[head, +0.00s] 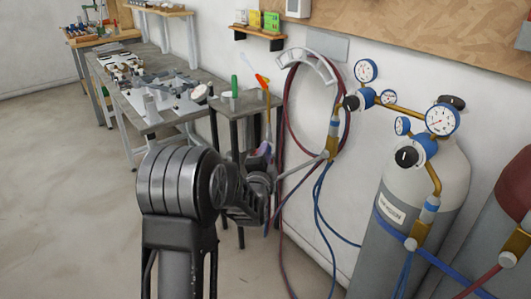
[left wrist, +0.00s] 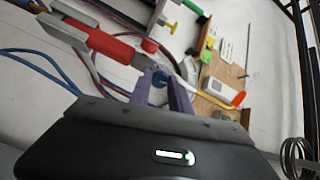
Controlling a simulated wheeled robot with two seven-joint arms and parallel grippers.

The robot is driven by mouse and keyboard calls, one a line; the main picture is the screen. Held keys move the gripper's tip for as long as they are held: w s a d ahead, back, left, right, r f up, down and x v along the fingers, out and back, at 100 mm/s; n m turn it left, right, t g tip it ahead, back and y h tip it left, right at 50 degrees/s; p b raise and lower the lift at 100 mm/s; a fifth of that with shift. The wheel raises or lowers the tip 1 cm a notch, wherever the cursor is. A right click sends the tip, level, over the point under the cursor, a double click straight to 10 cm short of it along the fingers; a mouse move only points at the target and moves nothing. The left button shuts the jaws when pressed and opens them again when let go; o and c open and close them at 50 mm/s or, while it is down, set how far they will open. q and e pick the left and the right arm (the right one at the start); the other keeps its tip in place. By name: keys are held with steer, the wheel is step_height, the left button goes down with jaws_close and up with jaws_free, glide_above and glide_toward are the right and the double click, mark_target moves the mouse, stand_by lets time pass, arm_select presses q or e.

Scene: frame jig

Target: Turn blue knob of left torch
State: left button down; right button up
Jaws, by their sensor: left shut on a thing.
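A torch with a red handle (left wrist: 112,44) and a grey lever crosses the upper left of the left wrist view. A red knob (left wrist: 149,46) and a blue knob (left wrist: 159,76) sit near its front end. My left gripper (left wrist: 168,84) is shut on the blue knob, with its purple fingers on either side. In the head view the left gripper (head: 264,151) is beside the small dark stand, below a yellow tube with an orange tip (head: 261,79). The torch's handle is mostly hidden there. My right gripper is not in view.
A green-handled item (head: 235,88) stands on the small stand (head: 247,104). Red and blue hoses hang from the wall holder (head: 310,59) just right of the gripper. A grey gas cylinder (head: 392,240) with gauges stands farther right. Open floor (head: 60,200) lies to the left.

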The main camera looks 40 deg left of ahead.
arm_select(q)
steer(key=shift+m+p, duration=0.45)
steer(key=shift+m, duration=1.15)
steer(key=c, duration=1.2)
jaws_free()
steer(key=v, duration=0.7)
steer(key=shift+s+d+f, duration=0.1)
steer(key=shift+s+d, duration=0.1)
steer(key=shift+s, duration=0.15)
